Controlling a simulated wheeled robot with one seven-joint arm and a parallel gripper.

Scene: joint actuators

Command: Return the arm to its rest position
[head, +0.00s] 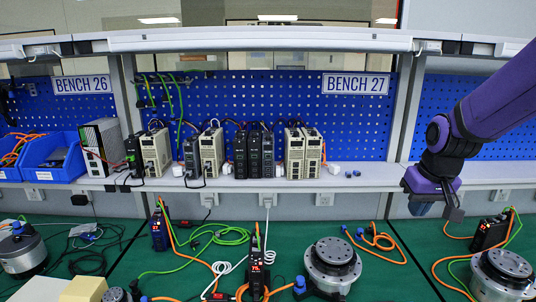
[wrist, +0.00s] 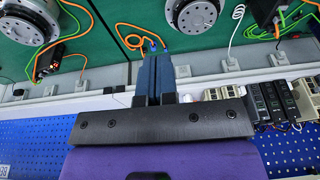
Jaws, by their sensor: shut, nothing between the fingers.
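My purple arm reaches in from the upper right of the head view. My gripper (head: 422,208) hangs above the back edge of the green bench, in front of the shelf. In the wrist view my gripper (wrist: 153,72) shows its two blue fingers side by side with no visible object between them. It is shut and empty. Below the fingers in the wrist view are the dark bracket and purple wrist of my own arm.
A round silver actuator (head: 332,262) stands on the green bench (head: 385,275), and another actuator (head: 502,272) stands at the right. Orange cables (head: 378,243) lie between them. Several drive units (head: 303,152) line the shelf (head: 375,180) before a blue pegboard (head: 355,125).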

